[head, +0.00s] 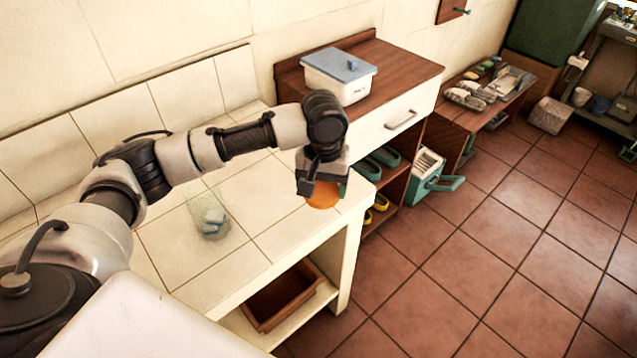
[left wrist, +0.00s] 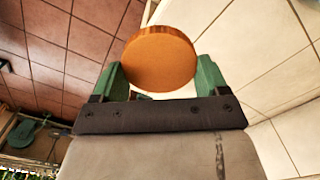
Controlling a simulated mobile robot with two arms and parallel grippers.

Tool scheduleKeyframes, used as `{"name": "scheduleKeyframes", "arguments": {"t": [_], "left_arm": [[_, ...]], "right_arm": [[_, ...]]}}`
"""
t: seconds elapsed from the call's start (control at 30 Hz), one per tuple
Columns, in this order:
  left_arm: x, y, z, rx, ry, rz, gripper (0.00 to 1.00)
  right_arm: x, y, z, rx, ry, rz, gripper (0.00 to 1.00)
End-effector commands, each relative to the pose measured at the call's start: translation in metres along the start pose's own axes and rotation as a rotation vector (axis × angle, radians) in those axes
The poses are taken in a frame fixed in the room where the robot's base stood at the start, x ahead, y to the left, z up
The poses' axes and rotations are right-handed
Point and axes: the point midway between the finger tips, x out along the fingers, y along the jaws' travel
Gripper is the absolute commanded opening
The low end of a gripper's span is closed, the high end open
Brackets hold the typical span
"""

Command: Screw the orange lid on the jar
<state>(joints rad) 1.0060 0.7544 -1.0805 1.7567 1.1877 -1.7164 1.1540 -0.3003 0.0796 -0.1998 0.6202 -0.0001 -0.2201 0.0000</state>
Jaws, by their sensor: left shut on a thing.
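The orange lid (head: 322,194) is a flat round disc held in my left gripper (head: 323,186), over the right front part of the tiled counter. In the left wrist view, the lid (left wrist: 159,60) sits between the two green fingers of the left gripper (left wrist: 158,75), its flat face toward the camera. A clear glass jar (head: 208,213) stands on the counter to the left of the gripper, with pale blue pieces inside. The lid is apart from the jar. My right gripper is not in view.
The tiled counter (head: 178,245) is clear around the jar. A white box with a blue-grey lid (head: 339,75) stands on a wooden cabinet behind. A brown wooden crate (head: 283,297) sits on the shelf below. Open tiled floor lies to the right.

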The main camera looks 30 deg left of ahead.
Motion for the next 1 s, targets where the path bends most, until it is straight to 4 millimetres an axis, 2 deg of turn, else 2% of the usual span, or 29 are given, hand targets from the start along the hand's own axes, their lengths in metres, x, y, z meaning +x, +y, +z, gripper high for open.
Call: {"name": "scheduleKeyframes", "arguments": {"t": [0.27, 0.37, 0.6, 0.7, 0.8, 1.0], "left_arm": [[0.001, 0.0, 0.005, 0.013, 0.0, -0.001, 0.53], [0.001, -0.001, 0.026, 0.063, 0.002, -0.003, 0.53], [0.0, -0.007, 0.097, 0.225, 0.002, -0.003, 0.53], [-0.001, -0.009, 0.115, 0.264, 0.001, -0.002, 0.53], [-0.002, -0.011, 0.122, 0.28, -0.001, -0.001, 0.53], [-0.002, -0.01, 0.123, 0.281, -0.001, 0.0, 0.53]], "right_arm": [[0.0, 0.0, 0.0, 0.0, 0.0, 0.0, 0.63], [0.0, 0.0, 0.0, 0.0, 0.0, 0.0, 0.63], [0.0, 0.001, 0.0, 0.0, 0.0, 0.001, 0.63], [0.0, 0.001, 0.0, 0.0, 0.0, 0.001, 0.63], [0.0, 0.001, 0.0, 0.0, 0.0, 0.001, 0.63], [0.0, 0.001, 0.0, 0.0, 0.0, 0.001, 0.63]]}}
